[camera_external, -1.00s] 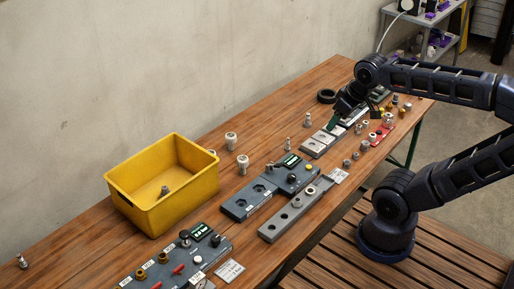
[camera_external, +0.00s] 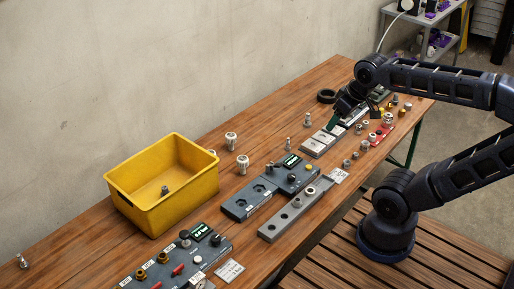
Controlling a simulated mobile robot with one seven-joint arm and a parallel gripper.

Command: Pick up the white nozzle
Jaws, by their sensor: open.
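Two pale, whitish fittings stand upright on the wooden table right of the yellow bin: a rear fitting (camera_external: 231,139) and a front fitting (camera_external: 242,164). Either may be the white nozzle; at this size I cannot tell which. My gripper (camera_external: 334,122) is at the far part of the table, pointing down beside the light grey blocks. It is well to the right of both pale fittings and apart from them. It is open, and I see nothing held in it. My arm hides part of the table behind it.
The yellow bin (camera_external: 190,205) holds a small grey fitting (camera_external: 165,190). Dark fixture plates (camera_external: 247,200) and a grey bar with holes (camera_external: 280,222) lie along the front. A small metal fitting (camera_external: 308,119) stands left of my gripper. A black ring (camera_external: 327,96) lies behind. The table near the wall is mostly clear.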

